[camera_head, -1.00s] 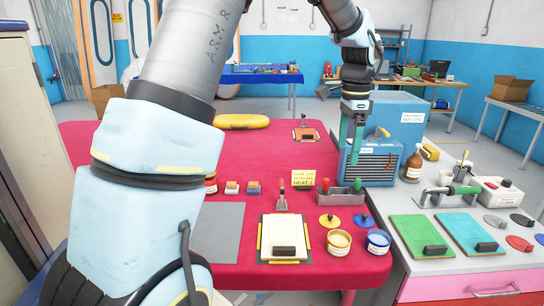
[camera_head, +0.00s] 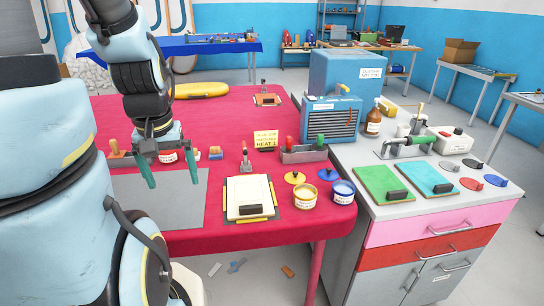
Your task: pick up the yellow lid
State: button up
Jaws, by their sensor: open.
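The yellow lid (camera_head: 294,177) is a small round disc with a dark knob on top. It lies flat on the red table (camera_head: 225,105) near its front right, just behind an open-looking pot with yellow contents (camera_head: 305,197). A similar blue lid (camera_head: 328,174) lies right of it, behind a blue pot (camera_head: 342,191). My gripper (camera_head: 173,178) points down over the left part of the table, above the grey mat (camera_head: 165,205). Its two green fingers are spread and nothing is between them. It is well to the left of the yellow lid.
A cream board with a dark block (camera_head: 250,198) lies between the mat and the pots. A yellow sign (camera_head: 266,141) and a grey tray with red and green handles (camera_head: 304,152) stand behind the lids. A blue machine (camera_head: 331,117) and a crowded cabinet (camera_head: 425,210) are at right.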

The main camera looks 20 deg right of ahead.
aim_at(295, 178)
jog(key=l+u, duration=0.15)
jog(key=u, duration=0.25)
jog(key=l+u, duration=0.2)
jog(key=u, duration=0.2)
jog(key=k+l+u, duration=0.1)
jog(key=u, duration=0.3)
jog(key=k+l, duration=0.15)
jog(key=l, duration=0.2)
jog(key=k+l, duration=0.2)
jog(key=l, duration=0.15)
jog(key=k+l, duration=0.15)
jog(key=l, duration=0.2)
jog(key=k+l, duration=0.15)
jog(key=l, duration=0.2)
